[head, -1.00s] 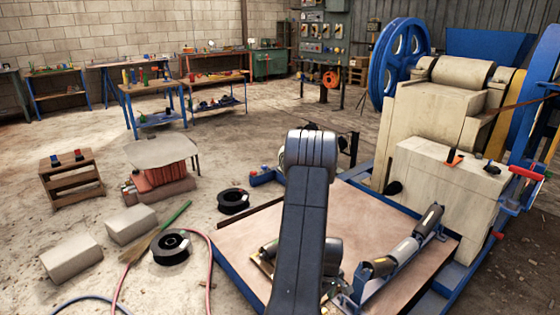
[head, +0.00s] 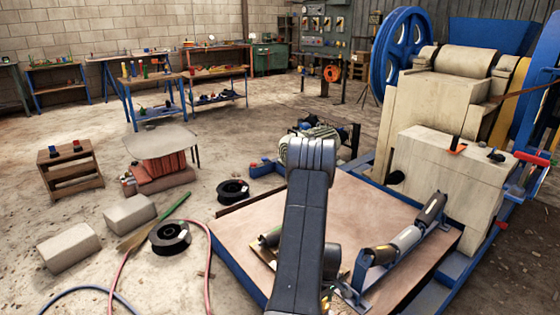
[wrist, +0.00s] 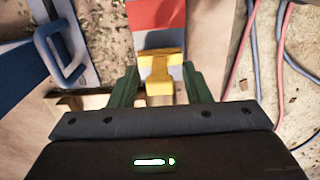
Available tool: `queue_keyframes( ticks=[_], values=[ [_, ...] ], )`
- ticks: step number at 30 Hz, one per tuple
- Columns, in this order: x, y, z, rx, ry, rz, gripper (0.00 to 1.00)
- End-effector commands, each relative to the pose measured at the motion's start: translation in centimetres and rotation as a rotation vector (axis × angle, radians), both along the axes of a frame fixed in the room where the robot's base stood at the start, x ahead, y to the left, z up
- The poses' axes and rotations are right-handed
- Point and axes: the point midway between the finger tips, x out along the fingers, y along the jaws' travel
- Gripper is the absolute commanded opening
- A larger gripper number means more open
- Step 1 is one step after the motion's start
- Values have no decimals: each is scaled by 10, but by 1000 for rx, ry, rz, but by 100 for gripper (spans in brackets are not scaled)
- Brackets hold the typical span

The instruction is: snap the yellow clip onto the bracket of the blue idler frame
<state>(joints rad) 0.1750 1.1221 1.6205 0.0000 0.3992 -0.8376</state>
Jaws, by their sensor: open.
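The yellow clip (wrist: 161,66) shows in the wrist view between the two green fingers of my gripper (wrist: 159,80). The fingers are open, one on each side of it, with gaps visible. Whether they touch it lower down cannot be told. The clip lies in front of a red and pale strip. The blue idler frame (head: 357,289) with its grey and dark rollers (head: 408,238) stands on the brown platform in the head view, right of my arm. My gripper is hidden behind my arm there. The frame's bracket cannot be made out clearly.
The brown platform (head: 365,205) has bare room between my arm and the pale crusher block (head: 440,185). A blue part with a loop (wrist: 63,52) is at left in the wrist view. Cable reels (head: 170,237) and hoses (head: 120,270) lie on the floor at left.

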Motion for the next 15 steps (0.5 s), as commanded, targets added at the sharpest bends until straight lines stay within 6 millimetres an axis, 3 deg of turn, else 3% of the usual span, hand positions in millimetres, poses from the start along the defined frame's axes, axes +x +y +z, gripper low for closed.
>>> queue_keyframes(
  ticks=[7,13,15],
  values=[
    [0,0,0,0,0,0,42],
    [0,0,0,0,0,0,2],
    [0,0,0,0,0,0,0]
  ],
)
